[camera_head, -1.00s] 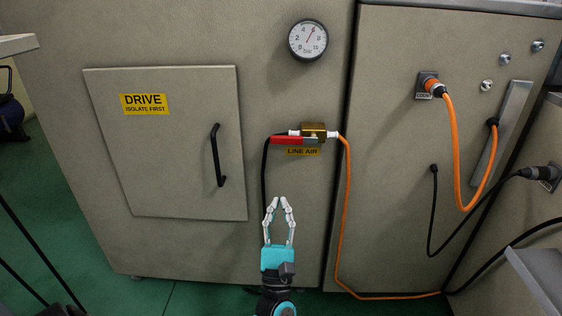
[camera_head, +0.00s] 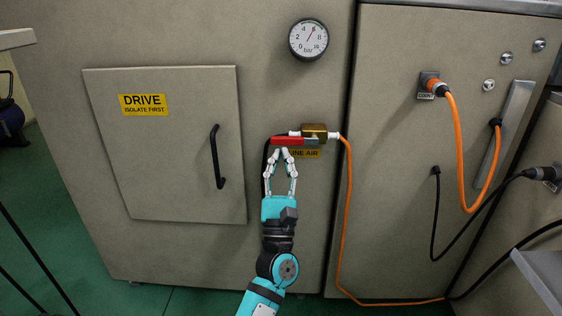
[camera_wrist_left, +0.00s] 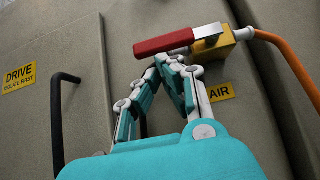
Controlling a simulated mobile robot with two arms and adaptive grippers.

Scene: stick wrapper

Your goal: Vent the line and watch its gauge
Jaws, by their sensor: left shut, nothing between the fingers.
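The line valve is a brass body (camera_head: 315,131) with a red lever (camera_head: 287,141) lying level and pointing left, above the yellow LINE AIR label (camera_head: 306,154). My right gripper is not in view.
A DRIVE door (camera_head: 180,175) with a black handle (camera_head: 217,157) is at left. An orange hose (camera_head: 346,220) drops from the valve's right end to the floor. Orange and black cables (camera_head: 461,165) hang on the right cabinet.

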